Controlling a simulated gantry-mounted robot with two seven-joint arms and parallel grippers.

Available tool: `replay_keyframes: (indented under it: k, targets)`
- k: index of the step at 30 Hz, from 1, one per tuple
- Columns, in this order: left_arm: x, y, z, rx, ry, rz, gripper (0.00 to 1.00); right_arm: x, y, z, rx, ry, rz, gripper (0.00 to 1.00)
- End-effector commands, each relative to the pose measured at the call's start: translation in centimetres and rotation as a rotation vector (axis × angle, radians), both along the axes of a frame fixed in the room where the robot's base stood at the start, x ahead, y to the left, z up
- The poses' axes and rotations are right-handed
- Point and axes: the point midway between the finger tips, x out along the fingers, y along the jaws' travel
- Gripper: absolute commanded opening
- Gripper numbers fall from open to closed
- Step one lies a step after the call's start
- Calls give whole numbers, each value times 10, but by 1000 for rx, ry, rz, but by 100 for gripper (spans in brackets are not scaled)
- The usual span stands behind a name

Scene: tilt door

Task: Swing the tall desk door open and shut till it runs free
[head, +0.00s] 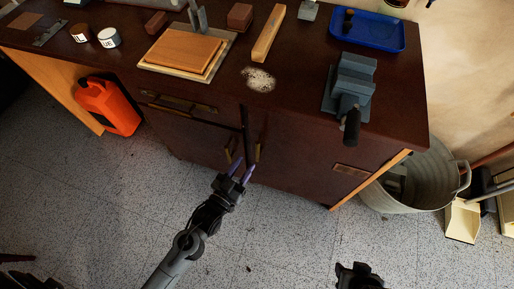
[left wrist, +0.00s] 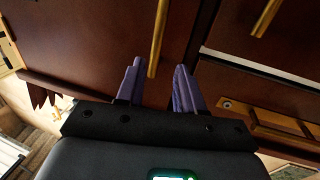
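The desk's dark brown front has a right-hand door (head: 290,150) with a brass handle (head: 257,152) and a left-hand door (head: 195,138) with another brass handle (head: 229,150). A dark vertical gap shows between the two doors. My left gripper (head: 242,167) is at the front by these handles, its purple fingers apart. In the left wrist view a brass handle (left wrist: 159,35) reaches down between the open fingers (left wrist: 160,80); contact is not clear. I cannot tell which door it belongs to. My right gripper (head: 358,274) shows dark at the bottom edge, away from the desk.
On the desk top stand a grey vise (head: 350,85), a blue tray (head: 372,30), a wooden board (head: 183,52) and wood blocks. An orange can (head: 108,105) stands left and a metal tub (head: 425,180) right. The speckled floor before the desk is clear.

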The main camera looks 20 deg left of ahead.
Motion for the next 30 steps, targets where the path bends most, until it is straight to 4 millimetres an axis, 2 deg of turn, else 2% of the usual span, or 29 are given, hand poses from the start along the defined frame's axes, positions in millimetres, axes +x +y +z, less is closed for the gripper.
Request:
replay_keyframes:
  k: [1, 9, 15, 28, 29, 30]
  targets:
    - [10, -2, -3, -2, -5, 0, 37, 0, -1, -9, -1, 0, -1, 43]
    - [52, -8, -3, -2, -4, 0, 37, 0, -6, -29, -20, 1, 5, 43]
    - [72, -12, -2, -1, -1, 0, 37, 0, -6, -38, -21, 1, 8, 43]
    - [79, -13, 0, 0, 0, 0, 37, 0, -5, -39, -15, 1, 4, 43]
    - [79, -13, 0, 0, 0, 0, 35, 0, -5, -39, -14, 0, 3, 43]
    - [80, -13, 0, 0, 0, 0, 29, 0, -4, -39, -12, 0, 2, 43]
